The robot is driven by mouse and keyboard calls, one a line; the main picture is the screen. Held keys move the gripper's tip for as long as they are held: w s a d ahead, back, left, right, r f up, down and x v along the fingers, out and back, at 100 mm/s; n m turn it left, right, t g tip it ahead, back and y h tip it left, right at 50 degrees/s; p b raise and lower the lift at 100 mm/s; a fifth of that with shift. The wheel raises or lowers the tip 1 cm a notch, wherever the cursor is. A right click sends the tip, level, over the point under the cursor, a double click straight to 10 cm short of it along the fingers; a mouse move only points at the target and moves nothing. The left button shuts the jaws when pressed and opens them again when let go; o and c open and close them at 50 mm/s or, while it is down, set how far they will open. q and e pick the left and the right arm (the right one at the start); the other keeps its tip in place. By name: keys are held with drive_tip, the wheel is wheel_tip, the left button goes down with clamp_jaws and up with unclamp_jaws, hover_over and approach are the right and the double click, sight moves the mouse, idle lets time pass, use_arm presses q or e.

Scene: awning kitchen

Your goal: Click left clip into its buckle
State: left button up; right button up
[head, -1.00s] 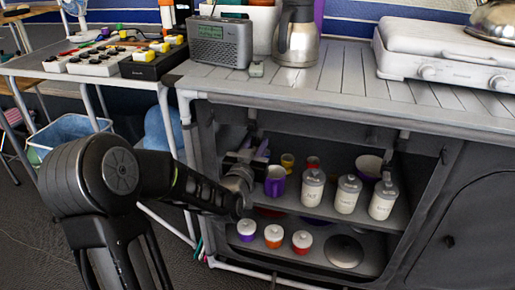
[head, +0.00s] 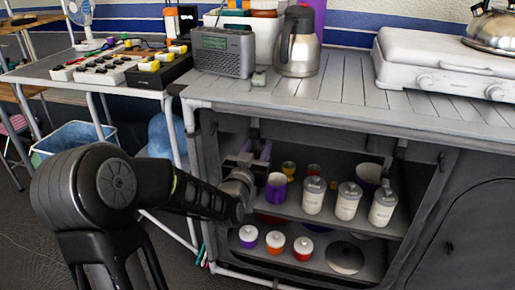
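A short dark strap with the left clip (head: 255,129) hangs from the front edge of the tabletop, at the upper left of the open cabinet. Its buckle is too small and dark to make out. My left gripper (head: 255,154) is inside the cabinet opening, just below the strap, with its fingers pointing up. The fingers look purplish and small. I cannot tell whether they touch the clip or hold anything. A second strap with a clip (head: 401,147) hangs at the right of the opening. My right gripper is not in view.
Small lidded jars (head: 275,242) stand below. The tabletop (head: 340,95) above carries a radio (head: 222,52), a steel jug (head: 298,45) and a white stove (head: 440,70).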

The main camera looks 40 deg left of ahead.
use_arm(q)
drive_tip(key=b+v, duration=0.3)
drive_tip(key=v, duration=0.4)
drive_tip(key=shift+s, duration=0.25)
drive_tip(key=shift+d, duration=0.1)
